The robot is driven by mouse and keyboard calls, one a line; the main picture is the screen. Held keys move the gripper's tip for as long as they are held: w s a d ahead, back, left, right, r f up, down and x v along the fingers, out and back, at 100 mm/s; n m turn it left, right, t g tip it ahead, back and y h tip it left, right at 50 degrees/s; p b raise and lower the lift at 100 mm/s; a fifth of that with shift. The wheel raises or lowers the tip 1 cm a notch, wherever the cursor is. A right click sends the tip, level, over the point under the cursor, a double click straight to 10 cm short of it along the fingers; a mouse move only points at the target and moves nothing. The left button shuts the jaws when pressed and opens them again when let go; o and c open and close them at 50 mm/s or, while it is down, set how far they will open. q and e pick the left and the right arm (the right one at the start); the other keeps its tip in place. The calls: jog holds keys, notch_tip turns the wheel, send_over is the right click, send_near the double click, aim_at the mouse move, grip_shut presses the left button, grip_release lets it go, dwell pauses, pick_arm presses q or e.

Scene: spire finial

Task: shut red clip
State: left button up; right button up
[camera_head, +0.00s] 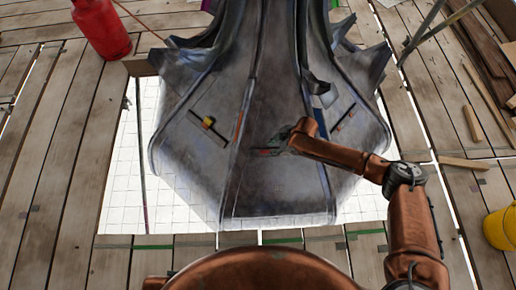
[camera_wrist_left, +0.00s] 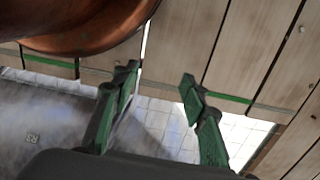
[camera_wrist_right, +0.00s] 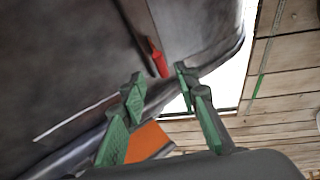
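The red clip (camera_wrist_right: 157,58) shows in the right wrist view on the grey metal spire, at the end of a thin strip or seam. In the head view only a little red (camera_head: 266,151) shows beside my right gripper (camera_head: 280,143). My right gripper (camera_wrist_right: 159,74) is open and empty, its green fingertips just short of the red clip in the picture. I cannot tell whether they touch it, or whether the clip is open or shut. My left gripper (camera_wrist_left: 158,76) is open and empty in its wrist view; it does not show in the head view.
The spire (camera_head: 270,190) stands in an opening in the plank deck (camera_head: 60,190). A yellow clip (camera_head: 208,122) sits on its left panel. A red canister (camera_head: 101,28) is at back left, a yellow bucket (camera_head: 500,228) at right. Loose timber (camera_head: 473,124) lies at right.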

aim_at(266, 152)
jog(key=shift+a+f+n+b, duration=0.2)
jog(key=shift+f+n+b, duration=0.15)
jog(key=shift+b, duration=0.1)
jog(key=shift+b+x, duration=0.55)
jog(key=shift+x, duration=0.65)
jog(key=b+x, duration=0.1)
jog(key=x, duration=0.2)
jog(key=shift+a+f+b, duration=0.1)
jog(key=shift+f+b, duration=0.2)
jog(key=shift+b, duration=0.05)
jog(key=shift+w+a+f, duration=0.15)
jog(key=shift+f, duration=0.1)
pick_arm(q)
jog(key=w+d+f+t+h, duration=0.1)
jog(key=w+d+t, duration=0.1)
jog(key=w+d, duration=0.2)
jog(key=shift+w+f, duration=0.4)
jog(key=shift+w, duration=0.05)
pick_arm(e)
jog(key=shift+c, duration=0.6)
grip_shut()
